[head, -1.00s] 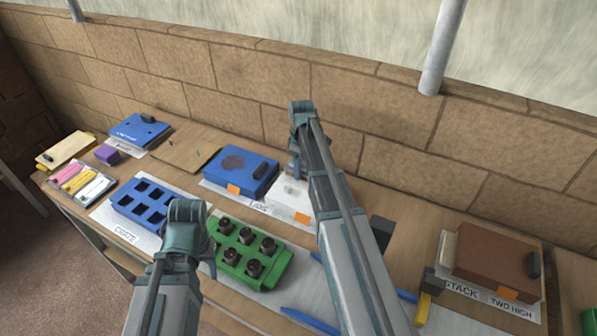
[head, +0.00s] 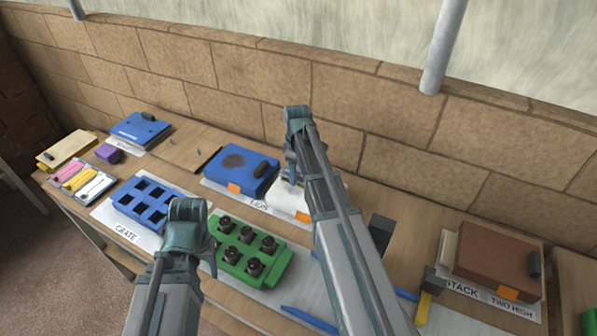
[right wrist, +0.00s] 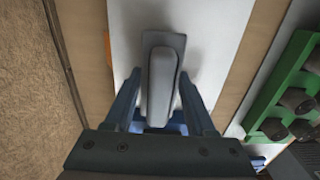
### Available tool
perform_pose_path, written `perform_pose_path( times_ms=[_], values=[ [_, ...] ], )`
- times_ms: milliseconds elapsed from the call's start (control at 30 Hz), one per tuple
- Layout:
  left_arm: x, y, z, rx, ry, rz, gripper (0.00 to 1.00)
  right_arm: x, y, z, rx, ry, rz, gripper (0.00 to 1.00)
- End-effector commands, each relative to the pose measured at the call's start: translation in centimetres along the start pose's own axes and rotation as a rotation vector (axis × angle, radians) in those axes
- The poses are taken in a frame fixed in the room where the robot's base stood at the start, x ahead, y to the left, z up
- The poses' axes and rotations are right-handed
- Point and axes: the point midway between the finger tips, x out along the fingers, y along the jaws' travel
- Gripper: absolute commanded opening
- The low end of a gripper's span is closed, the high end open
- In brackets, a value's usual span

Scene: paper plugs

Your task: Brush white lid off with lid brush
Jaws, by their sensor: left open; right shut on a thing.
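The white lid (head: 278,193) lies on the table beside the blue lid, partly hidden by my right arm. My right gripper (head: 291,178) is low over it. In the right wrist view the right gripper (right wrist: 160,115) is shut on a grey-handled piece with a flat darker end, seemingly the lid brush (right wrist: 162,75). It lies over a white surface; I cannot tell whether it touches. My left gripper (head: 212,255) is open beside the green block; its fingers are mostly hidden by its wrist.
A blue lid (head: 238,168) with a brown patch and dark handle is left of the white lid. A green block (head: 270,283) with dark plugs and a blue crate (head: 120,205) stand nearer. A brown stack (head: 500,250) is at the right. The brick wall (head: 400,150) rises close behind.

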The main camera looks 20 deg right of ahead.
Motion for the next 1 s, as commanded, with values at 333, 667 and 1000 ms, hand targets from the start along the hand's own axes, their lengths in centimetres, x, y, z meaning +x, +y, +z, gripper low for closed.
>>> perform_pose_path(
  times_ms=[333, 667, 1000],
  values=[
    [0.2, 0.0, 0.0, 0.000, 0.000, 0.000, 0.50, 0.2, -2.1, 0.1, -0.001, 0.000, 0.000, 0.11],
    [0.3, 0.0, 0.0, 0.000, 0.000, 0.000, 0.50, 0.3, -3.4, 0.0, 0.000, 0.000, -0.001, 0.11],
    [0.1, 0.0, 0.0, 0.000, 0.000, 0.000, 0.50, 0.1, -5.4, 0.1, -0.001, 0.000, -0.002, 0.11]
  ],
)
